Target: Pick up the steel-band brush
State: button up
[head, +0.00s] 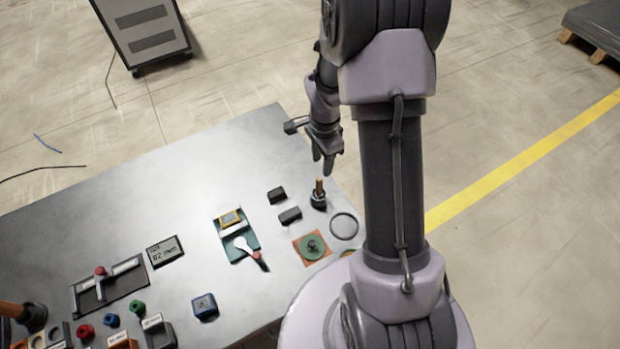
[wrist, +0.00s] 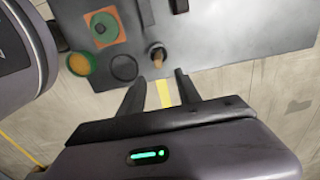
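A brush (head: 319,195) with an upright wooden handle and a dark round base stands near the right edge of the grey table. I cannot make out a steel band on it at this size. In the wrist view the brush (wrist: 157,53) shows just beyond the fingertips, roughly centred between them. My gripper (head: 328,167) is above and slightly behind the brush, pointing down. Its fingers (wrist: 160,78) are apart with nothing between them. Another wooden-handled object (head: 33,316) stands at the table's far left, partly cut off.
Two dark blocks (head: 290,215) lie left of the brush. A dark ring (head: 344,226) and an orange plate with a green disc (head: 302,257) lie in front of it. A green panel with a red-knobbed lever (head: 240,252) is farther left. The table edge (head: 345,190) is close on the right.

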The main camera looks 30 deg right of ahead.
aim_at(319, 187)
notch_tip(319, 187, down, 7)
jog(key=shift+r+b, duration=0.1)
jog(key=shift+b, duration=0.35)
jog(key=f, duration=0.3)
jog(key=f+b, duration=0.1)
jog(key=f, duration=0.1)
jog(key=shift+s+a+f, duration=0.1)
jog(key=shift+a+f, duration=0.25)
grip_shut()
